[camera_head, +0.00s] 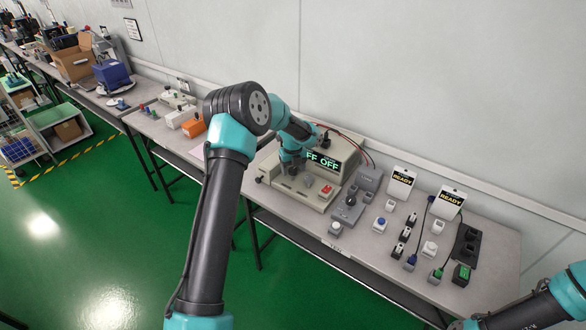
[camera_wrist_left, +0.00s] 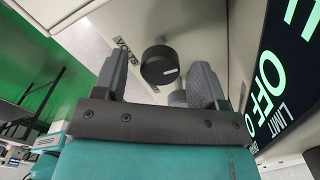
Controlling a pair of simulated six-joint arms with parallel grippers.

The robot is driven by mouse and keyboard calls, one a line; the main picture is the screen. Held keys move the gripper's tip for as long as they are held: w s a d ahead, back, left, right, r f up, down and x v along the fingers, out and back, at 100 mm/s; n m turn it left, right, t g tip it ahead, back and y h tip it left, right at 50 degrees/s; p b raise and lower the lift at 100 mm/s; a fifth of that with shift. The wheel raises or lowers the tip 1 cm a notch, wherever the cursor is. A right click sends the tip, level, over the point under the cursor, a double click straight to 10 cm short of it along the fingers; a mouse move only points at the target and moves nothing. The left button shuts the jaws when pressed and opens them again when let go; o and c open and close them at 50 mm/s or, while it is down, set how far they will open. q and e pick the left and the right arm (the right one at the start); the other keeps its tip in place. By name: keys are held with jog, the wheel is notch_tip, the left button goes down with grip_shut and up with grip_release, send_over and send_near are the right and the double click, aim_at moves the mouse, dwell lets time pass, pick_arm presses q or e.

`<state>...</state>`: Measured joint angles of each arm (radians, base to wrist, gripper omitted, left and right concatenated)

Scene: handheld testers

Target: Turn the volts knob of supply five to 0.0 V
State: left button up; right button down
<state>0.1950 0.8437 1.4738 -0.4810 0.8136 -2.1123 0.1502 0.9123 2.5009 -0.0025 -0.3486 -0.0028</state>
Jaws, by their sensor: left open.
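The supply (camera_head: 345,148) is a beige box on the bench with a green-lit display (camera_head: 322,162) that reads "FF OFF" where it shows. My left gripper (camera_head: 292,168) is at its front panel, left of the display. In the left wrist view, a dark round knob (camera_wrist_left: 160,66) with a pale mark stands between the two open fingertips of this gripper (camera_wrist_left: 161,60); I see a gap on both sides of it. A second knob (camera_wrist_left: 178,98) is mostly hidden. My right gripper is out of view.
A red switch (camera_head: 327,190) is on the supply's low front part. A grey box with a black knob (camera_head: 350,201) stands to its right. Farther right are two "READY" testers (camera_head: 402,180) and several small plugs. An orange block (camera_head: 193,127) lies to the left.

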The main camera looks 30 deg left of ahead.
pick_arm(q)
jog(key=shift+c, duration=0.5)
jog(key=c, duration=0.8)
